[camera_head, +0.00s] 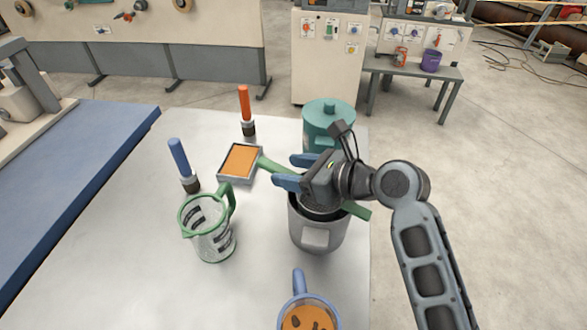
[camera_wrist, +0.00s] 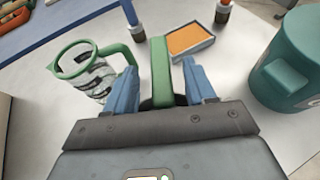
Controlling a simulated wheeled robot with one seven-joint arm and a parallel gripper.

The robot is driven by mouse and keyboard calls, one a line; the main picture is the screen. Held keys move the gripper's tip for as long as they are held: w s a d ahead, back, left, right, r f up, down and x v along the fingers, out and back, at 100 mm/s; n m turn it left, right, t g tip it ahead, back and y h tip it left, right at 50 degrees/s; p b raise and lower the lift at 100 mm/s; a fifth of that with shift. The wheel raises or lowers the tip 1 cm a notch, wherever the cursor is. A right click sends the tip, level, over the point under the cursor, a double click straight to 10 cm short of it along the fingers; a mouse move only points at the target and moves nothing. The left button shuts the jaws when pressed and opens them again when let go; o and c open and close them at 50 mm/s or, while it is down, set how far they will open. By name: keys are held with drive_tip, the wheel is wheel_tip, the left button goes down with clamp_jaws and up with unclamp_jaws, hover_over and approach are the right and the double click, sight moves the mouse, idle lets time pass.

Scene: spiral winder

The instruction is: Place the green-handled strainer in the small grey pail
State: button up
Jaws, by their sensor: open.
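The green-handled strainer (camera_head: 272,165) sits at the mouth of the small grey pail (camera_head: 318,237). Its handle slopes out over the pail's back left side, and a green end sticks out past the right rim. Dark mesh shows inside the rim, but my gripper and wrist hide much of it. My gripper (camera_head: 291,172) is open above the pail, with its blue fingers at the handle. In the wrist view the green handle (camera_wrist: 160,70) runs between the two spread fingers, and the pail is hidden behind the gripper.
A green-rimmed clear jug (camera_head: 210,228) stands left of the pail. A teal lidded canister (camera_head: 327,117) stands behind it. An orange-filled tray (camera_head: 240,162), a blue-handled brush (camera_head: 180,160) and an orange-handled brush (camera_head: 245,105) stand back left. A blue-handled mug (camera_head: 305,312) is in front.

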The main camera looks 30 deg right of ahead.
drive_tip(key=shift+r, duration=0.3)
wheel_tip(320, 180, up, 5)
hover_over(344, 203)
drive_tip(key=shift+d+r+b, duration=0.1)
drive_tip(key=shift+b, duration=0.2)
